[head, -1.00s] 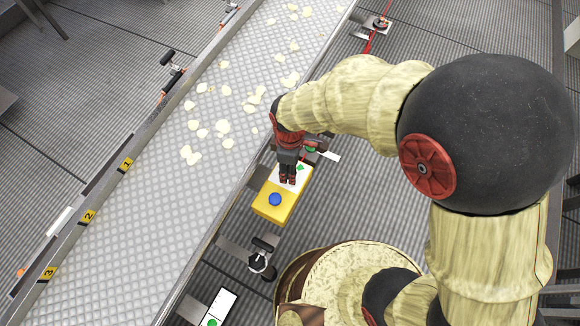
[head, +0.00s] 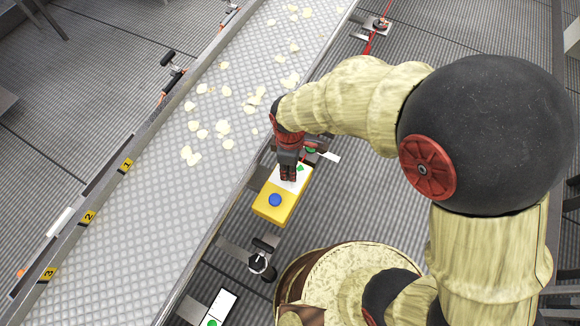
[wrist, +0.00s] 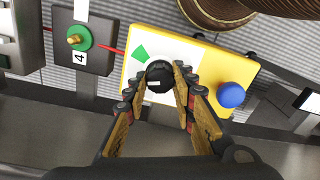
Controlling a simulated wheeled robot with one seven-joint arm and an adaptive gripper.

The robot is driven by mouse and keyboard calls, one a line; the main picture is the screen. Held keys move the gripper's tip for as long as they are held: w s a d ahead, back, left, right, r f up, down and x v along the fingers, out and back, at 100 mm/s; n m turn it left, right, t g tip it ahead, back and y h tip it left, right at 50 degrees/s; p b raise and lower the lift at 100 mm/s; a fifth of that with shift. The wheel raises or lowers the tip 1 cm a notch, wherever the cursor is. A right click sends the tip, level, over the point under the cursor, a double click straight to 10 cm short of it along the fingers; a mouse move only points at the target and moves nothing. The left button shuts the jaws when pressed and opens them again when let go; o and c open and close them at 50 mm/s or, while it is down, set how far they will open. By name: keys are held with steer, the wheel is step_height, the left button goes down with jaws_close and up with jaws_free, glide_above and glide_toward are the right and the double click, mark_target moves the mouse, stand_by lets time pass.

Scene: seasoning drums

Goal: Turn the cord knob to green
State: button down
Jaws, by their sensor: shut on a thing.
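The black cord knob (wrist: 158,72) sits on the white panel (wrist: 182,52) of a yellow control box (wrist: 135,78). A small pale mark shows on the knob's side towards my gripper. A green mark (wrist: 140,53) lies on the panel, just up and left of the knob. My gripper (wrist: 160,80) is shut on the knob, one finger on each side. In the head view my gripper (head: 288,176) comes down over the box (head: 268,207) and hides the knob, while the green mark (head: 300,168) shows beside it.
A blue button (wrist: 231,95) stands on the same box, right of my gripper. A green disc with a brass stem (wrist: 74,39) is on a grey box marked 4 to the left. The conveyor (head: 120,220) with pale chips runs alongside.

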steer(key=m+p, duration=0.3)
steer(key=m, duration=0.1)
steer(key=shift+r+m+p, duration=0.15)
steer(key=shift+m+p, duration=0.15)
steer(key=shift+p, duration=0.1)
steer(key=shift+m+p, duration=1.4)
steer(key=shift+m, duration=1.1)
steer(key=c, duration=1.6)
jaws_free()
steer(key=shift+o, duration=0.6)
step_height(320, 180, up, 12)
